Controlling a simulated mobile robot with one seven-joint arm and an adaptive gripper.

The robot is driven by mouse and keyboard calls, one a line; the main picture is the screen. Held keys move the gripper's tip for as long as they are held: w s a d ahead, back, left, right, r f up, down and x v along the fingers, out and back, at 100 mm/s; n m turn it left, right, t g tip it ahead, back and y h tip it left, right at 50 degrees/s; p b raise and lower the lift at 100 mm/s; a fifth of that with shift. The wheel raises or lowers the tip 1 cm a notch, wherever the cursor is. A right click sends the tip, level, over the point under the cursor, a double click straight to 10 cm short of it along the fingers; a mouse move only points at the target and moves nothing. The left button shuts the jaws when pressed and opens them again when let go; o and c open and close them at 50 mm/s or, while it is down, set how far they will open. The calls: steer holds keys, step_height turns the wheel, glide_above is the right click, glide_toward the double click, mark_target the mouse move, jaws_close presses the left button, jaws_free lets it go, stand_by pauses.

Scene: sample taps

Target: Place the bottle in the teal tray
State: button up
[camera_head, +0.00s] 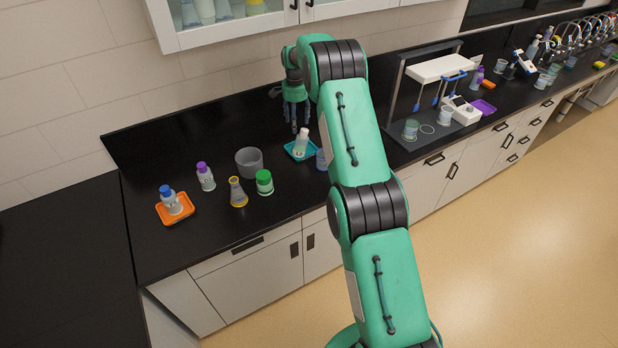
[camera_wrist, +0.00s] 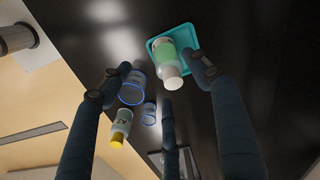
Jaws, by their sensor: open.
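The teal tray (camera_head: 289,151) lies on the black counter, left of my arm. A white-capped bottle with a green label (camera_head: 301,145) is inside it, seemingly leaning a little. In the wrist view the teal tray (camera_wrist: 155,43) is at the top, and the bottle (camera_wrist: 167,58) is over its inside; one finger is close to its right. My gripper (camera_head: 296,124) points down at the back of the tray, its fingers spread and empty. It also shows in the wrist view (camera_wrist: 160,85). Whether a finger touches the bottle, I cannot tell.
A stand (camera_head: 440,68) is to the right. The wall is close behind.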

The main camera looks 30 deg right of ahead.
steer(key=s+a+r+n+t, duration=0.1)
steer(key=s+a+r+n, duration=0.1)
steer(key=s+a+r, duration=0.7)
steer(key=s+a+r+n+t, duration=0.1)
steer(key=s+a+r+n, duration=0.15)
steer(key=s+r, duration=0.75)
steer(key=s+a+r+n+t, duration=0.15)
steer(key=s+a+r, duration=0.4)
steer(key=r, duration=0.95)
steer(key=s+a+r+n, duration=0.2)
steer(key=s+a, duration=0.2)
steer(key=s, duration=0.5)
steer(key=s+a+r+n, duration=0.1)
steer(key=s+a+r, duration=0.15)
steer(key=s, duration=0.65)
steer(key=s+a+f+n+t, duration=0.1)
steer(key=s+a+f+n, duration=0.1)
steer(key=s, duration=0.7)
steer(key=s+a+f+n+t, duration=0.1)
steer(key=s+f, duration=0.3)
steer(key=s, duration=0.6)
steer(key=shift+a+n, duration=0.6)
steer(key=shift+a, duration=0.2)
steer(key=shift+s+f, duration=0.1)
step_height(320, 180, down, 13)
steer(key=b, duration=1.3)
steer(key=shift+f+b, duration=0.2)
steer(key=shift+b, duration=0.1)
